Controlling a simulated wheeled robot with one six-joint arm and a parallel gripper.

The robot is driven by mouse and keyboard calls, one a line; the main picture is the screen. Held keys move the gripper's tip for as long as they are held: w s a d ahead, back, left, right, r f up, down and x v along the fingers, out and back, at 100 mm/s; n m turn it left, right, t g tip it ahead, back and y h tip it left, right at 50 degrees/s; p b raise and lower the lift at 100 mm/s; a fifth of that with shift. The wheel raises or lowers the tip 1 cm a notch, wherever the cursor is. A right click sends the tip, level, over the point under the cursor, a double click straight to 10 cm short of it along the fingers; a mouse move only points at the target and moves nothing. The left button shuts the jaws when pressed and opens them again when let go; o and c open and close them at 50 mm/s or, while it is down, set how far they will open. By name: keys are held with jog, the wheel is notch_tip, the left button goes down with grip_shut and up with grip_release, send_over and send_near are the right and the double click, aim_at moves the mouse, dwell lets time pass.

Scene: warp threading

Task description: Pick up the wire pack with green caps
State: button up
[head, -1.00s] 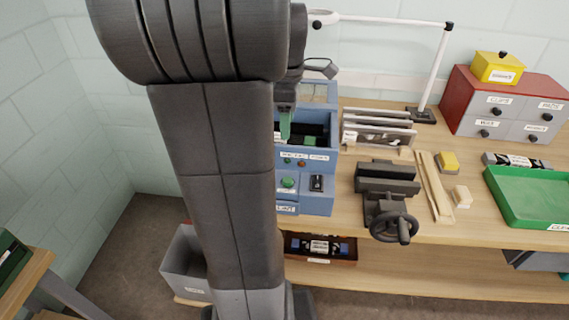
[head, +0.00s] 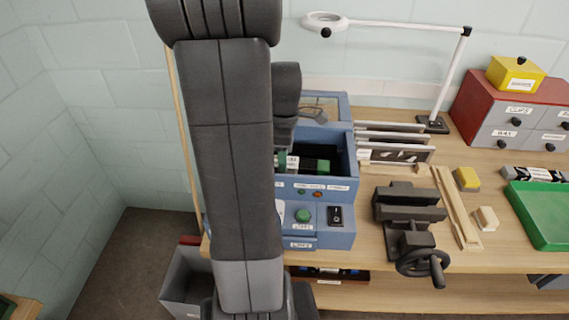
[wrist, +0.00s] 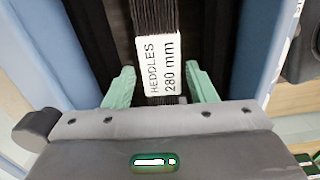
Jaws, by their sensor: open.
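A dark pack of wires (wrist: 156,18) with a white label reading "HEDDLES 280 mm" runs up the middle of the wrist view. My gripper (wrist: 162,80) is open, with one pale green finger on each side of the pack near its label. I cannot tell whether the fingers touch it. No caps show in the wrist view. In the head view, a green end (head: 322,166) and a white label show inside the open bay of the blue machine (head: 343,218). My arm hides the bay's left part and most of my gripper there.
Metal plates in a rack (head: 397,155) stand right of the machine. A dark vise (head: 408,215), wooden strips (head: 456,205), a green tray (head: 548,220) and a red drawer cabinet (head: 470,100) are farther right. A white lamp arm (head: 400,25) reaches over the bench.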

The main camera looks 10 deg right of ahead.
jog(key=shift+f, duration=0.75)
jog(key=c, duration=1.1)
